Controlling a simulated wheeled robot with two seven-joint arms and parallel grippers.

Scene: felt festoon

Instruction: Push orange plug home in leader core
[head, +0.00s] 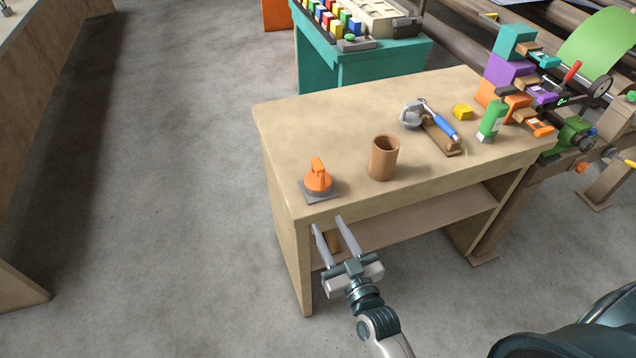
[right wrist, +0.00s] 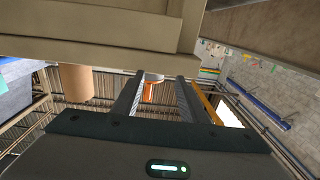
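The orange plug (head: 318,180), with an upright grip, sits on a dark grey square pad at the table's front left corner. The leader core (head: 384,158), a brown open-topped tube, stands upright to its right, apart from it; its mouth is empty near the rim. My right gripper (head: 327,222) is open and empty, off the table's front edge, fingers pointing toward the plug. In the right wrist view, which looks upside down, the plug (right wrist: 150,92) shows beyond and between the spread fingers (right wrist: 158,80); the core (right wrist: 76,83) is at left. My left gripper is not in view.
The table (head: 290,122) has free room behind the plug and core. A blue-handled tool (head: 440,126) on a wooden rest, a yellow block (head: 462,112) and a green bottle (head: 492,120) stand farther right. A lower shelf (head: 430,222) lies under the tabletop.

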